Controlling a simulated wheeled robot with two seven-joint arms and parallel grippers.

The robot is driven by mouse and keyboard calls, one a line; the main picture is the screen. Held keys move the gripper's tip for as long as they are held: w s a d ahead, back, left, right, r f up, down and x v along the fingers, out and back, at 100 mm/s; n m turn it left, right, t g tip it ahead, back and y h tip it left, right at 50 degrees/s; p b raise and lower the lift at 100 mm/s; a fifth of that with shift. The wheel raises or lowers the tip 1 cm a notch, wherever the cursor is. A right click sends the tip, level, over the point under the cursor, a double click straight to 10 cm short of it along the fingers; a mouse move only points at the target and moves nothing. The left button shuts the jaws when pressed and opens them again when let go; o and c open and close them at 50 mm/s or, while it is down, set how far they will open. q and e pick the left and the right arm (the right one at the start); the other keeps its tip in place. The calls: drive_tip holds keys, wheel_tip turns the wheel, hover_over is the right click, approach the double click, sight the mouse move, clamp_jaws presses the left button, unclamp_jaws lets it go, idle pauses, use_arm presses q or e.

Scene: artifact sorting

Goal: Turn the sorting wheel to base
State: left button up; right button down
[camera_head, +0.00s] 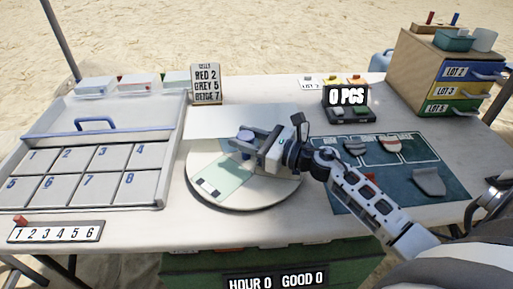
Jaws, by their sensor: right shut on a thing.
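The sorting wheel (271,196) is a round, pale disc lying flat on the middle of the table. A pale green card-like patch (228,178) with small dark and light marks lies across its surface. My right gripper (243,141) reaches in from the right over the back part of the wheel. Its fingers are shut on a small blue-grey knob (241,152) there. The gripper body and wrist hide the wheel's back right part. My left gripper is not in view.
A numbered tray (172,180) with a blue handle stands at left. A sign (206,85) and a counter reading 0 PCS (347,97) stand behind. A dark green mat (445,200) with grey pieces lies under my right arm. A lot drawer cabinet (413,72) stands at back right.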

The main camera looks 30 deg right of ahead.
drive_tip(key=shift+n+g+y+b, duration=0.5)
drive_tip(key=shift+n+y+b, duration=0.1)
drive_tip(key=shift+y, duration=0.2)
drive_tip(key=shift+r, duration=0.1)
drive_tip(key=c, duration=0.9)
unclamp_jaws()
drive_tip(key=shift+s+d, duration=0.2)
drive_tip(key=shift+s, duration=0.05)
drive_tip(key=b+v, duration=0.2)
drive_tip(key=v, duration=1.3)
drive_tip(key=shift+s, duration=0.2)
